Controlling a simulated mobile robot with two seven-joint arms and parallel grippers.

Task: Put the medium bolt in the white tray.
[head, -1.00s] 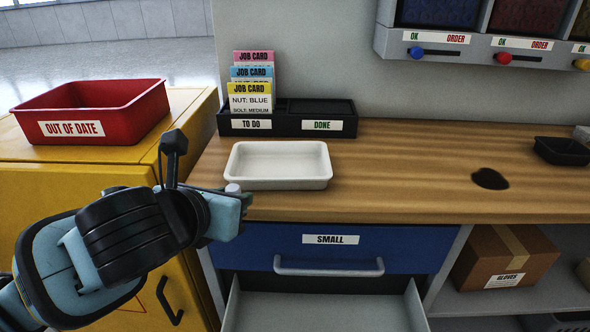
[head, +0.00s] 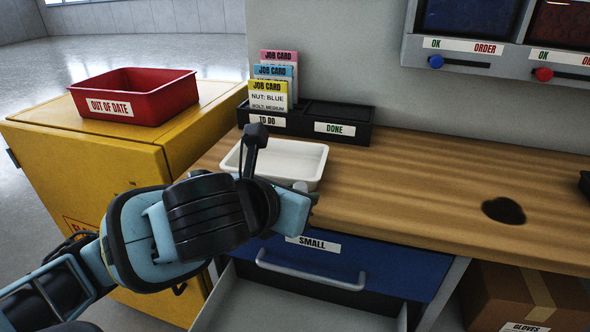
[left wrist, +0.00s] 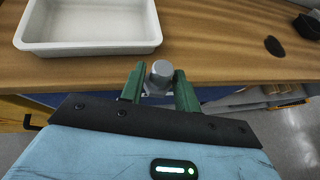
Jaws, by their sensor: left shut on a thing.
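The white tray (head: 304,157) lies empty on the wooden worktop, partly hidden behind my left arm in the head view. It also shows at the upper left of the left wrist view (left wrist: 90,47). My left gripper (head: 306,193) is near the worktop's front edge, by the tray's front right corner. In the left wrist view, its green fingers (left wrist: 160,86) are shut on a grey bolt (left wrist: 161,71), whose round head shows between them. The bolt's shank is hidden, so its size is unclear. My right gripper is not in view.
A drawer (head: 350,268) labelled SMALL is under the worktop, with an open drawer (head: 275,308) below it. A black job card holder (head: 375,132) stands behind the tray. A red bin (head: 135,97) sits on the yellow cabinet at left. The worktop right of the tray is mostly clear.

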